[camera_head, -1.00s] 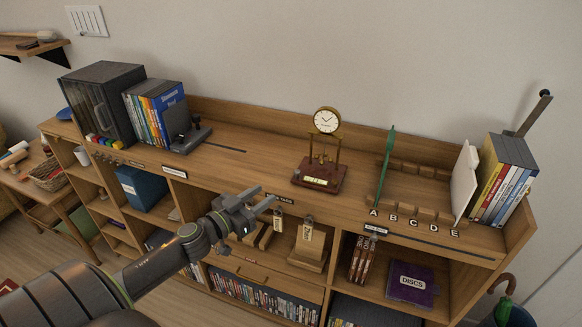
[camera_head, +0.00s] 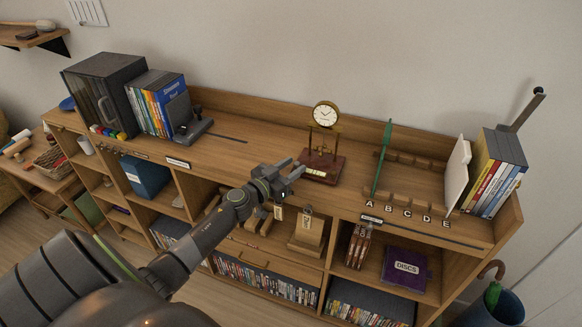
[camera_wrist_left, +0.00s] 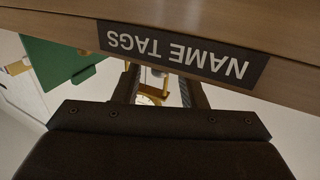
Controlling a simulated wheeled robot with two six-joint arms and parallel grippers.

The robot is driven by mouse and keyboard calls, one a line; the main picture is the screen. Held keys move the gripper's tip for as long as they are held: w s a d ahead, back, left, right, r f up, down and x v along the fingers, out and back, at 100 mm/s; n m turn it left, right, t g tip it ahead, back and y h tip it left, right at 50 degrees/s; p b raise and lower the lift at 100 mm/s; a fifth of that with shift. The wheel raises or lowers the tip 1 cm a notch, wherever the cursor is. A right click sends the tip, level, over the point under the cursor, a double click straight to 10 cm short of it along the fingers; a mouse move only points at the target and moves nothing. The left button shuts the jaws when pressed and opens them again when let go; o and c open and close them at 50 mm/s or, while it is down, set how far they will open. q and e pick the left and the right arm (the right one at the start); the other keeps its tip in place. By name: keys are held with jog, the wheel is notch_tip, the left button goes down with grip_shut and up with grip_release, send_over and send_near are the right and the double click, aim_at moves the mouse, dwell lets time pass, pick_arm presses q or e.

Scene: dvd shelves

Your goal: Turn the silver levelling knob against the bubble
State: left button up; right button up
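A gold clock (camera_head: 325,114) stands upright on a dark red wooden base (camera_head: 326,168) on the shelf top in the head view. My left gripper (camera_head: 299,171) is at the shelf's front edge, just front-left of the base, and covers part of its near left side. In the left wrist view the gripper (camera_wrist_left: 160,92) has its two fingers apart with nothing between them. Part of the gold clock (camera_wrist_left: 150,88) shows beyond the fingers. I cannot make out the silver knob or the bubble. My right gripper is in no view.
A NAME TAGS label (camera_wrist_left: 180,50) on the shelf edge is close to the fingers in the wrist view. A green divider (camera_head: 382,158) and lettered slots stand right of the clock. The shelf top (camera_head: 245,152) left of the clock is mostly clear.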

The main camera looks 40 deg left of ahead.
pick_arm(q)
grip_shut()
jog(key=shift+r, duration=0.1)
